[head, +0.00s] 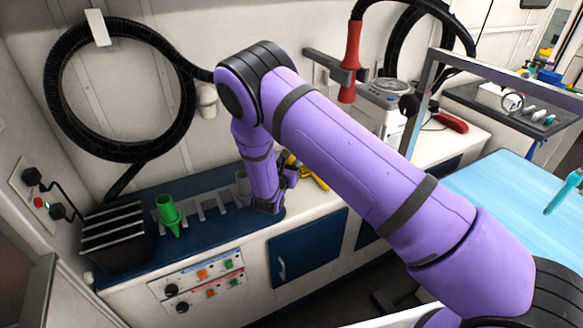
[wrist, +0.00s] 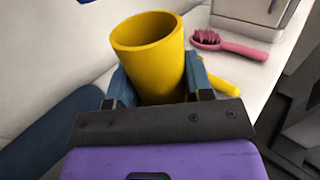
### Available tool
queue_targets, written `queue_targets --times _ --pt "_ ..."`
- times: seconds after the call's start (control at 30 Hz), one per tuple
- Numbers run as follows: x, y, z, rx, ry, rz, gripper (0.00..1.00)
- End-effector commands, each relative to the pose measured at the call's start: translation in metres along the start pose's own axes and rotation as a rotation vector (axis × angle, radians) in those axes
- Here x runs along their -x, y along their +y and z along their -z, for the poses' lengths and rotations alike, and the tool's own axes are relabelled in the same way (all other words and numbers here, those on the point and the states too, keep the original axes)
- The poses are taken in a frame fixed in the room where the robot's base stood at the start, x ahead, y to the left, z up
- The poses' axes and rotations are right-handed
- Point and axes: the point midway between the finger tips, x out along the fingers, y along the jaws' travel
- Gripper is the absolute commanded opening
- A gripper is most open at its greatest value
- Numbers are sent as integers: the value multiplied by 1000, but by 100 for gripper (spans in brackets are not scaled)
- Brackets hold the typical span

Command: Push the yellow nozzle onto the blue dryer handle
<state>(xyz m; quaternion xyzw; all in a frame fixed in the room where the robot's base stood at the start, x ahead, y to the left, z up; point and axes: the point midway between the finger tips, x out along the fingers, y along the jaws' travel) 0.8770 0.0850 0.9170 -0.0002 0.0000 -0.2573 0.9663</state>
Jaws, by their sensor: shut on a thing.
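My gripper (wrist: 158,80) is shut on the yellow nozzle (wrist: 147,38). The nozzle is a hollow tube with its wide round mouth facing up towards the wrist camera, between the two blue-grey fingers. In the head view my gripper (head: 284,178) is near the right end of the nozzle rack, above the counter. There my arm hides most of the nozzle, and only a bit of yellow (head: 291,160) shows. I cannot make out a blue dryer handle in either view; a red handle (head: 350,62) hangs on a black hose at the back wall.
A green nozzle (head: 170,214) stands at the grey rack (head: 212,206); a grey one (head: 243,182) is at its right end. Another yellow piece (wrist: 216,81) lies on the counter beyond my gripper, near a pink brush (wrist: 230,46). A black box (head: 115,235) stands left. A pale blue table (head: 490,185) is right.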

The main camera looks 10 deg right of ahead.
Motion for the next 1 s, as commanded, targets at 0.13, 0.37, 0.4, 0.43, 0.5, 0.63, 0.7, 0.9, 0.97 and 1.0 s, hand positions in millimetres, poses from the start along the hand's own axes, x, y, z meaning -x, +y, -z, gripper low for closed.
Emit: queue_targets --times 0.13,0.37,0.4,0.43,0.5,0.63,0.7,0.9,0.97,1.0 --pt "-7 8 -1 -2 0 0 19" --pt "-18 19 0 -1 0 0 19" --pt "-20 21 0 -1 0 0 19" --pt "-21 22 0 -1 -1 -1 19" --pt "-24 26 0 0 0 -1 19" --pt "-30 32 0 -2 0 0 19" --pt "-33 34 0 -1 0 0 19" --pt "-39 40 0 -1 1 0 19" --pt "-40 41 0 -1 1 0 19" --pt "-40 42 0 -1 1 0 19"
